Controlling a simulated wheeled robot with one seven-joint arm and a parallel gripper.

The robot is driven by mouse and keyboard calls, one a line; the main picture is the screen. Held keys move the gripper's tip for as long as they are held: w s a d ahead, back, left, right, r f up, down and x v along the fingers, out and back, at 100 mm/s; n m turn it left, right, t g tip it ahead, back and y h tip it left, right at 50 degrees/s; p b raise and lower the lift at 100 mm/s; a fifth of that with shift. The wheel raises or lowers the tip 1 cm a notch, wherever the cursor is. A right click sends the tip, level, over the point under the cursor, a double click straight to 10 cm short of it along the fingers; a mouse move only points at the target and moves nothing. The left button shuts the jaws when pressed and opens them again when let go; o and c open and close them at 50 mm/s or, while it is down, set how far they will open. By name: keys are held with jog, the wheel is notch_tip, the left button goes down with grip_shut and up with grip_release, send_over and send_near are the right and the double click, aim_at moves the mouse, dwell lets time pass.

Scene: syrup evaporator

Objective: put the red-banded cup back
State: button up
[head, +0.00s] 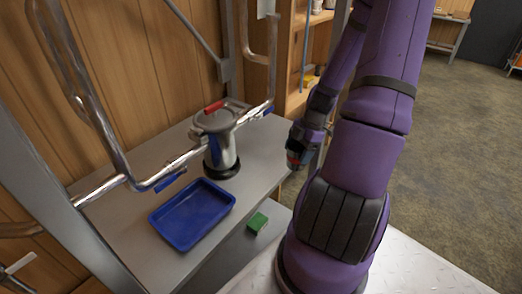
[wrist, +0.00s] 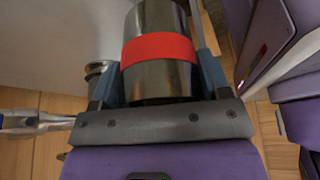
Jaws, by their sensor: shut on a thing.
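The red-banded cup (wrist: 160,82) is a shiny metal cylinder with a broad red band, seen large in the wrist view. My gripper (wrist: 158,68) is shut on it, with one blue-grey finger on each side of the cup. In the head view my gripper (head: 297,158) hangs near the right edge of the grey table, right of the metal pot. Only a small red patch shows at it there; most of the cup is hidden. I cannot tell which spot the cup belongs to.
A metal pot with a red handle (head: 220,145) stands on the grey table (head: 130,230). A blue tray (head: 190,214) lies in front of it. Bent metal pipes (head: 190,156) cross above the table. A green block (head: 257,222) sits lower down. Wooden shelves (head: 292,60) stand behind.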

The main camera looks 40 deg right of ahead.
jog(key=shift+w+a+f, duration=0.35)
jog(key=shift+w+f, duration=0.45)
jog(key=shift+w, duration=1.4)
jog(key=shift+w+a+f, duration=0.4)
jog(key=shift+w+f, duration=0.4)
jog(key=shift+w, duration=1.35)
jog(key=shift+w+a+f, duration=0.35)
jog(key=shift+w+f, duration=0.45)
jog(key=shift+w, duration=1.4)
jog(key=o, duration=1)
jog(key=shift+f, duration=0.1)
